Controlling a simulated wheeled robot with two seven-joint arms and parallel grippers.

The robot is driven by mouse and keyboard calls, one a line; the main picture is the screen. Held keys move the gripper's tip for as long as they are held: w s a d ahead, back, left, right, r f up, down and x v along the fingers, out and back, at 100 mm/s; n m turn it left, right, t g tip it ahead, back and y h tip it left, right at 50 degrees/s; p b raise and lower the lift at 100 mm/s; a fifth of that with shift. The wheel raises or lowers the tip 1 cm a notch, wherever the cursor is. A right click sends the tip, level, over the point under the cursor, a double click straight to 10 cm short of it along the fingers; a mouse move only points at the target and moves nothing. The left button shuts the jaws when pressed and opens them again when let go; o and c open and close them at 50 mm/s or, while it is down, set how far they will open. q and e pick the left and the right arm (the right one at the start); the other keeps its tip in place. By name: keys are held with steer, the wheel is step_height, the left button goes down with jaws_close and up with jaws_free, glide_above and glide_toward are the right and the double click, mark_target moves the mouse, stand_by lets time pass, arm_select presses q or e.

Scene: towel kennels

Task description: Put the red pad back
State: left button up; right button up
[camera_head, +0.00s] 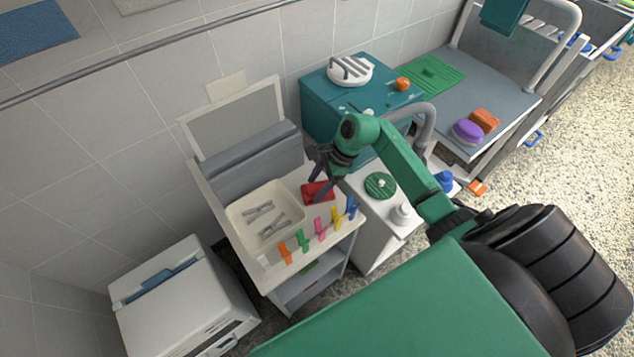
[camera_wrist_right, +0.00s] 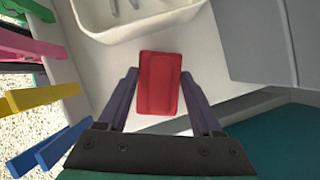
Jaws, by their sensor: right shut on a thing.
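The red pad (camera_head: 318,192) is a small red block at the right end of the white cart top (camera_head: 270,270), beside the cream tray (camera_head: 240,220). It also shows in the right wrist view (camera_wrist_right: 159,82), between the two dark fingers. My right gripper (camera_head: 318,181) reaches down from above and is shut on the red pad. I cannot tell whether the pad rests on the top or is held just above it. My left gripper is not in view.
Several coloured clips, including an orange one (camera_head: 284,252), line the cart's front edge. A white counter with a green disc (camera_head: 380,186) stands at the right, and a teal cabinet (camera_head: 325,105) behind. A white box (camera_head: 185,300) stands at left.

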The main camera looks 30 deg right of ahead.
steer(key=shift+f, duration=0.2)
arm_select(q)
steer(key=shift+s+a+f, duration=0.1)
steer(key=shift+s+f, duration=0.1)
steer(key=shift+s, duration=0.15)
arm_select(e)
steer(key=o, duration=1.3)
steer(key=shift+r, duration=0.1)
steer(key=shift+r, duration=0.25)
arm_select(q)
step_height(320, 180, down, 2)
steer(key=b, duration=0.2)
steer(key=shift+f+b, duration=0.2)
steer(key=shift+b, duration=0.2)
arm_select(e)
steer(key=v, duration=1.2)
steer(key=shift+f, duration=0.1)
steer(key=shift+f, duration=0.1)
